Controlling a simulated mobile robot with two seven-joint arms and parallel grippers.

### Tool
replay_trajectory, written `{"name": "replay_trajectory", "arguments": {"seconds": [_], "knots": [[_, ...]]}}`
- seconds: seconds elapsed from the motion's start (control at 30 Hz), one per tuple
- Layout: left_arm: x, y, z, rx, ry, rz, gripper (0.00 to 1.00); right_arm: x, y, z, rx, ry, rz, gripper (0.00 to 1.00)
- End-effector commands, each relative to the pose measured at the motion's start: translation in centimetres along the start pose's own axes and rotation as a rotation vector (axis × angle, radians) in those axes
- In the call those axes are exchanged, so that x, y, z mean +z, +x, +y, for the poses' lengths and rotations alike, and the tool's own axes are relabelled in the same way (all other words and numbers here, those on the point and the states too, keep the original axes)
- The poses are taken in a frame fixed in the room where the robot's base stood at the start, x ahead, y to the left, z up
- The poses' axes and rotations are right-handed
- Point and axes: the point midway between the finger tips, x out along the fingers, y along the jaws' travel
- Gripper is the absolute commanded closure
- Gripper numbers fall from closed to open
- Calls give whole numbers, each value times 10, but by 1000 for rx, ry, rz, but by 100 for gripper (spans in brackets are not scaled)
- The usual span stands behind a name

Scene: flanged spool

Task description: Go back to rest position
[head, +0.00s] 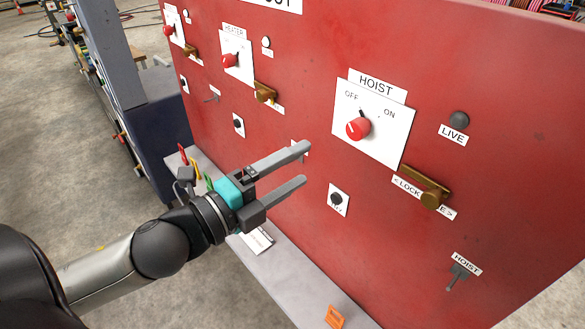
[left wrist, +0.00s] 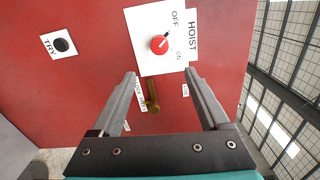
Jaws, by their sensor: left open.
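My left gripper (head: 292,168) is open and empty in the head view, held out in front of the red panel (head: 300,110). Its two fingers also show in the left wrist view (left wrist: 160,78), spread apart with nothing between them. Ahead of them is the hoist switch, a red knob (head: 358,128) on a white plate marked OFF and ON; the knob also shows in the left wrist view (left wrist: 159,44). The fingers look apart from the knob. A brass lock lever (head: 428,190) sits below the plate, right of the gripper. My right gripper is not in view.
A grey ledge (head: 300,283) runs along the panel's foot, with an orange tag (head: 335,317) and a white card (head: 257,241) on it. The heater knob (head: 231,60) and its brass lever (head: 264,92) are further left. Open concrete floor (head: 60,150) lies left.

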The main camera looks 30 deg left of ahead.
Motion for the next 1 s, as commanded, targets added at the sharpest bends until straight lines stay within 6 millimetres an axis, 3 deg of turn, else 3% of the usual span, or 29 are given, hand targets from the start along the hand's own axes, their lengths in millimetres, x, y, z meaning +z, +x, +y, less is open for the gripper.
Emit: {"name": "replay_trajectory", "arguments": {"seconds": [0.4,0.47,0.53,0.67,0.8,1.0], "knots": [[1,0,2,2,-3,-3,22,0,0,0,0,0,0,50],[5,1,10,13,-15,-14,22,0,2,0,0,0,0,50],[15,2,31,41,-47,-44,22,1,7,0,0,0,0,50],[46,1,105,135,-160,-146,22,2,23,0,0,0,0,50],[76,-12,209,260,-332,-286,22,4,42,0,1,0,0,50],[89,-51,356,430,-584,-482,22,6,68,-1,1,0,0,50]]}}
